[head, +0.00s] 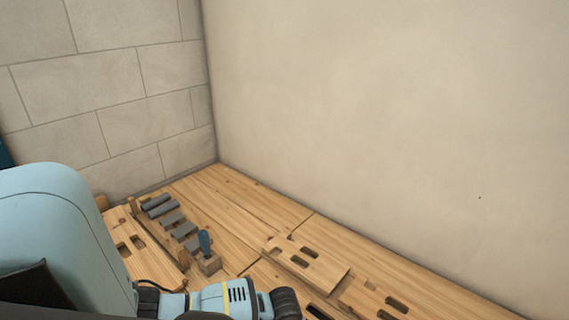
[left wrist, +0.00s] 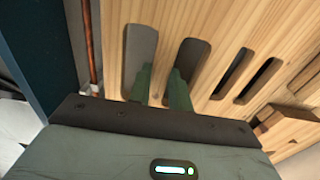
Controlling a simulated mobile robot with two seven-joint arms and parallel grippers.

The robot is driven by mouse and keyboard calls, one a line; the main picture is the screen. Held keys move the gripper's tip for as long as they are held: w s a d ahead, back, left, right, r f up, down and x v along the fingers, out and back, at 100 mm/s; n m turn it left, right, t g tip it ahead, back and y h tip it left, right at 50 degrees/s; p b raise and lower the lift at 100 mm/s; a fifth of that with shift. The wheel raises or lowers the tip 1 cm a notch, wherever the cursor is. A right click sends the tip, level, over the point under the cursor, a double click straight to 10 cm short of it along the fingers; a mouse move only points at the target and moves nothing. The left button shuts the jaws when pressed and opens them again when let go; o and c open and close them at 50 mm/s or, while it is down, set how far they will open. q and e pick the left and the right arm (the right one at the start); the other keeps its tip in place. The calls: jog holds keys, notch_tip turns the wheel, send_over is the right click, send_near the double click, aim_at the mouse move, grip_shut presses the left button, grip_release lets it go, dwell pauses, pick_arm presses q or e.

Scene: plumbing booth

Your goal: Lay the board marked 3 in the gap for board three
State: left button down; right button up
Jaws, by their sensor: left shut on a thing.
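In the left wrist view, my left gripper (left wrist: 161,90) has its two greenish fingers in two long slots of a pale wooden board (left wrist: 215,60). It is shut on this board, on the strip between the slots. I see no number on the board, so I cannot tell whether it is marked 3. In the head view my left arm comes in from the left and hides much of the lower left; its fingers do not show. A slotted board (head: 150,262) lies beside that arm. The gap for board three cannot be picked out. My right gripper is not in view.
Other slotted boards (head: 320,273) lie to the right. Plain walls close the back. A copper pipe (left wrist: 90,45) runs beside the board.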

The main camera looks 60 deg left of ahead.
pick_arm(q)
jog(key=shift+r, duration=0.1)
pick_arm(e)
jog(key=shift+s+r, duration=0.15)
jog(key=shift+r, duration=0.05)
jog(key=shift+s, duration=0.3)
pick_arm(q)
jog(key=shift+p, duration=0.3)
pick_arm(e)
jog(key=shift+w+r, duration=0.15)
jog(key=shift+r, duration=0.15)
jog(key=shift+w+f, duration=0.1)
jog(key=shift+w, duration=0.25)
pick_arm(q)
jog(key=shift+f, duration=0.5)
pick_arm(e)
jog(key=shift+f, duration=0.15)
pick_arm(q)
jog(key=shift+f, duration=0.15)
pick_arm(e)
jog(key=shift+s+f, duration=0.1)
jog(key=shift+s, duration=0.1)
pick_arm(q)
jog(key=shift+f+b, duration=0.3)
jog(key=shift+b, duration=0.1)
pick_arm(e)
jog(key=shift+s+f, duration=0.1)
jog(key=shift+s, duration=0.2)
